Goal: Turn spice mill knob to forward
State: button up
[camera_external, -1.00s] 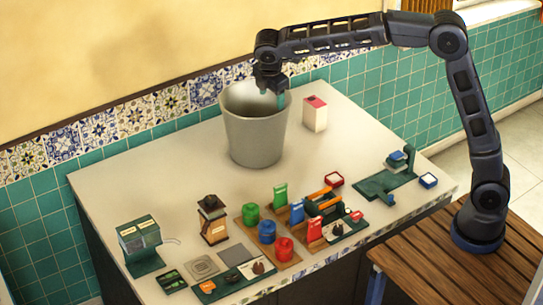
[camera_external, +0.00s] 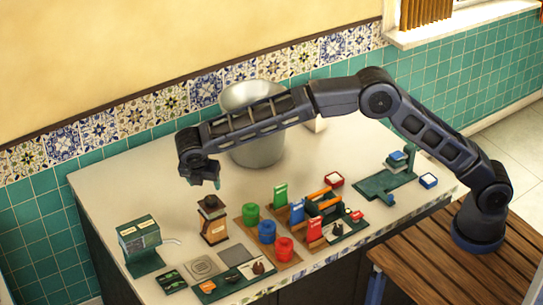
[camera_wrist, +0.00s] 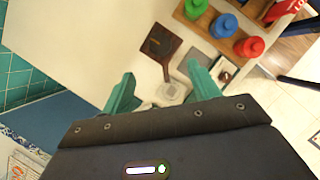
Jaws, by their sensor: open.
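The spice mill (camera_external: 214,229), a wooden body with a dark top, stands upright on the counter left of centre. In the wrist view the mill (camera_wrist: 160,44) is seen from above, just beyond my fingertips. My gripper (camera_external: 210,181) is open and empty, above and apart from the mill. Its two teal fingers (camera_wrist: 160,80) are spread in the wrist view. A small dark knob (camera_external: 258,268) sits on a pale plate of the green front panel (camera_external: 208,288). I cannot tell whether this knob belongs to the mill or which way it points.
Green (camera_external: 250,213), blue (camera_external: 267,231) and red (camera_external: 284,248) canisters stand right of the mill. A green machine (camera_external: 141,244) is at the left. A large grey bucket (camera_external: 257,152) stands behind, partly hidden by my arm. The counter left of the bucket is clear.

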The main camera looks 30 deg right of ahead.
aim_at(210, 200)
jog(key=x, duration=1)
jog(key=shift+w+d+f, duration=0.1)
jog(key=shift+c, duration=0.2)
jog(key=c, duration=0.9)
